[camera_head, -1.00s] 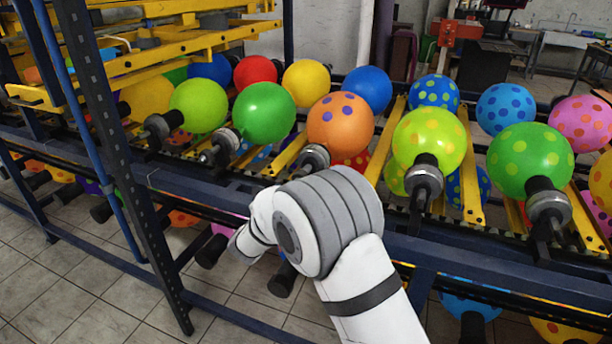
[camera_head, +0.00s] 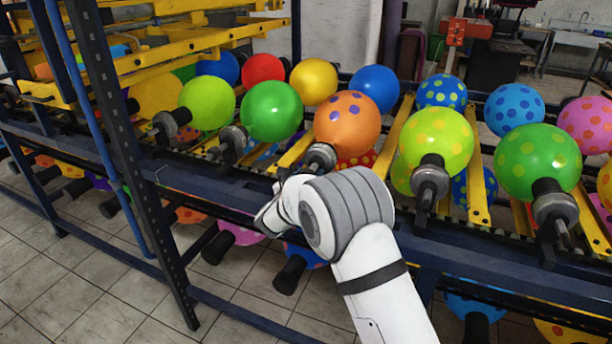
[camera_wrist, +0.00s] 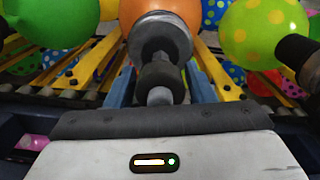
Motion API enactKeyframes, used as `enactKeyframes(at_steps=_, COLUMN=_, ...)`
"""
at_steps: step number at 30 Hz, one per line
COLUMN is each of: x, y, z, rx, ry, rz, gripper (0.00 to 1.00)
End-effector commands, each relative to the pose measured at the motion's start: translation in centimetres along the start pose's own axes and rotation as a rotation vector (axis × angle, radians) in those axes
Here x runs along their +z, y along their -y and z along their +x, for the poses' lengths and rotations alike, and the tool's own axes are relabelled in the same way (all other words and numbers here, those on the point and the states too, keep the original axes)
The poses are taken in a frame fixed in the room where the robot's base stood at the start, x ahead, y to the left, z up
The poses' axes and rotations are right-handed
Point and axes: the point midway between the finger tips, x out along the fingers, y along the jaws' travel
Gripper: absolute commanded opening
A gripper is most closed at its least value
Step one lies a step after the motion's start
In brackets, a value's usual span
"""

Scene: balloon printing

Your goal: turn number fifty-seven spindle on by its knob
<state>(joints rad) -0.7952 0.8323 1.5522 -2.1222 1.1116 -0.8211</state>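In the wrist view a spindle (camera_wrist: 160,45) points toward me, with a grey disc, a black knob (camera_wrist: 161,82) and a pale tip. It carries an orange balloon (camera_wrist: 178,8), which shows purple dots in the head view (camera_head: 347,124). The spindle's grey disc also shows in the head view (camera_head: 321,157). I read no number on any spindle, so I cannot tell which is fifty-seven. My gripper's body fills the bottom of the wrist view, just in front of the knob.
Neighbouring spindles hold a green balloon (camera_head: 271,112) at left and a yellow-green dotted balloon (camera_head: 436,139) at right. A blue rail (camera_head: 220,195) runs along the rack's front. A dark upright post (camera_head: 135,150) stands left. Lower spindles (camera_head: 289,275) jut out below. Tiled floor at lower left is clear.

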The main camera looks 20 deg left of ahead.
Motion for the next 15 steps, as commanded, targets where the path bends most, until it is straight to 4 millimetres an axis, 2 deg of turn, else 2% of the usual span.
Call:
enactKeyframes(at_steps=1, x=0.00, y=0.02, z=0.01, rx=0.000, ry=0.000, rz=0.000, gripper=0.45)
enactKeyframes(at_steps=11, x=-0.01, y=0.07, z=0.03, rx=-0.001, ry=0.000, rz=0.000, gripper=0.18)
enactKeyframes(at_steps=12, x=0.09, y=-0.77, z=0.19, rx=-0.004, ry=0.000, rz=0.002, gripper=0.17)
enactKeyframes(at_steps=15, x=0.05, y=-0.24, z=0.07, rx=-0.001, ry=0.001, rz=0.004, gripper=0.16)
